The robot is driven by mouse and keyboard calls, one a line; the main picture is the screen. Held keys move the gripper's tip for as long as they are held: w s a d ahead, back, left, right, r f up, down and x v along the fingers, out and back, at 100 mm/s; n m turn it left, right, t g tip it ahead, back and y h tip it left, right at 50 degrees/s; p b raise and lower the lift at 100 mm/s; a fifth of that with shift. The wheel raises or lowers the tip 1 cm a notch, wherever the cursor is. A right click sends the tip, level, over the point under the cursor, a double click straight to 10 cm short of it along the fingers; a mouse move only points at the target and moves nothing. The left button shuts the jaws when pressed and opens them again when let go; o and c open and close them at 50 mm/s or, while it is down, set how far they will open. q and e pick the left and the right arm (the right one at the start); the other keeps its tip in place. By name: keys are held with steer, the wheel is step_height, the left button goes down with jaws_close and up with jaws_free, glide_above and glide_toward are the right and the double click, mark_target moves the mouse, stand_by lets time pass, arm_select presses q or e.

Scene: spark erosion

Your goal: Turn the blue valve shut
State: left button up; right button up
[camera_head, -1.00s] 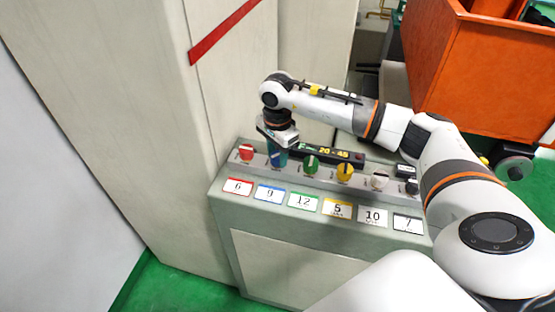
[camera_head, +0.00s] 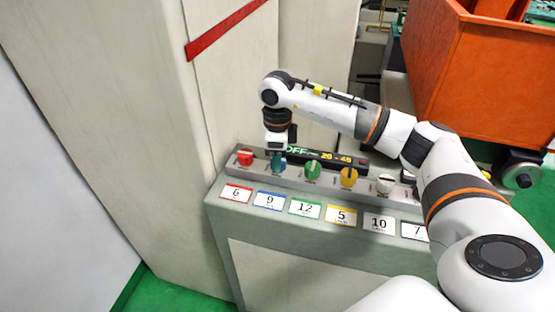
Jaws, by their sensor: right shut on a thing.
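The blue valve (camera_head: 280,163) is a small knob in the row on top of the grey console, above the label reading 9 (camera_head: 269,200). My right gripper (camera_head: 278,152) points down over it and is shut on it. My left gripper is not in view.
A red knob (camera_head: 245,158) is close on the left, a green knob (camera_head: 312,169) close on the right, then yellow (camera_head: 348,177) and white (camera_head: 385,184) knobs. A display (camera_head: 325,157) stands behind the row. A cabinet (camera_head: 150,120) rises at the left; an orange bin (camera_head: 480,75) is behind right.

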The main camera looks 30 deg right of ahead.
steer(key=shift+m, duration=0.4)
steer(key=o, duration=1)
step_height(320, 180, up, 12)
steer(key=b, duration=0.2)
stand_by(0.4)
